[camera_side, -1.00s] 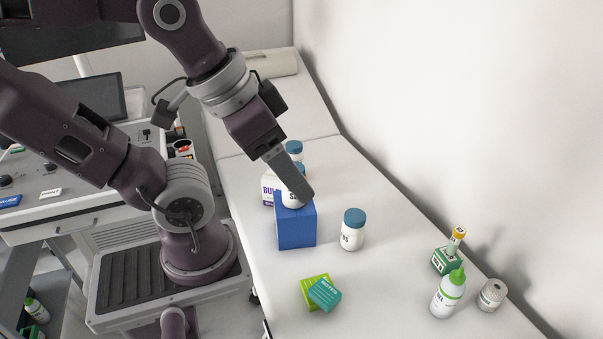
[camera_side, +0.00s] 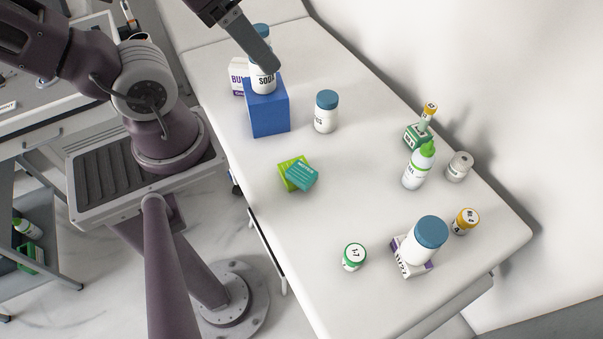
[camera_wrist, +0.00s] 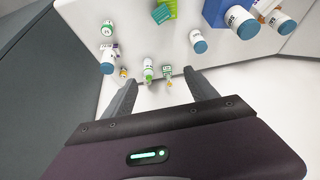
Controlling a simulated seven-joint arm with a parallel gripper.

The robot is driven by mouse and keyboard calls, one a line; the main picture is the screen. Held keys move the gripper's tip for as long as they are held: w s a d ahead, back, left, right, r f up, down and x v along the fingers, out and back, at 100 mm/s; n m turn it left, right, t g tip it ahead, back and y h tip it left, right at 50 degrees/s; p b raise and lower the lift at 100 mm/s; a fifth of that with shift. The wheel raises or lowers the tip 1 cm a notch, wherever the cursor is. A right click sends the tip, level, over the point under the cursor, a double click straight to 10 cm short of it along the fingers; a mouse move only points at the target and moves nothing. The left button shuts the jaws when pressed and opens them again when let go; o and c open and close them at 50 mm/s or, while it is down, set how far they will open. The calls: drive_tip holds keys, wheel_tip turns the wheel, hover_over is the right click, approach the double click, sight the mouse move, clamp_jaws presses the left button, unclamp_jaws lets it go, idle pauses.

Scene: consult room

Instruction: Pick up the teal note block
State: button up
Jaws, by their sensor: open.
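The teal note block (camera_side: 301,177) lies tilted on a lime-green block (camera_side: 287,180) on the white couch top, overlapping its right side. In the wrist view the teal block (camera_wrist: 160,14) is at the top edge, with the green block beside it. My gripper (camera_wrist: 160,77) is open, with nothing between its two fingers. In the side view a grey finger (camera_side: 249,36) of it shows in front of the white bottle on the blue box, well behind the teal block; the other finger is hidden.
The blue box (camera_side: 270,113) bears a SODA bottle (camera_side: 262,80). A blue-capped bottle (camera_side: 326,113) stands right of it. A green-tipped bottle (camera_side: 417,168) and several other containers stand farther right and at the front. The couch around the note blocks is clear.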

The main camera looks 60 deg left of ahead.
drive_tip(key=shift+o, duration=0.4)
drive_tip(key=n+g+h, duration=0.6)
drive_tip(key=n+h, duration=0.4)
drive_tip(key=n, duration=0.2)
hover_over(296, 168)
wheel_tip(296, 168, down, 16)
drive_tip(key=f, duration=0.1)
drive_tip(key=a+f+n+t+h, duration=0.1)
drive_tip(key=f+n, duration=0.2)
drive_tip(key=f, duration=0.4)
drive_tip(key=s+a+f+n+t, duration=0.1)
drive_tip(key=f+n+t, duration=0.1)
drive_tip(key=f+n, duration=0.2)
drive_tip(key=f+n+t+h, duration=0.1)
drive_tip(key=f+n+t, duration=0.1)
drive_tip(key=f, duration=0.9)
drive_tip(key=shift+s+a+n+h, duration=0.15)
drive_tip(key=shift+a+n+h, duration=0.2)
drive_tip(key=shift+n, duration=0.45)
drive_tip(key=x, duration=0.4)
drive_tip(key=shift+w+d, duration=0.15)
drive_tip(key=shift+w, duration=0.05)
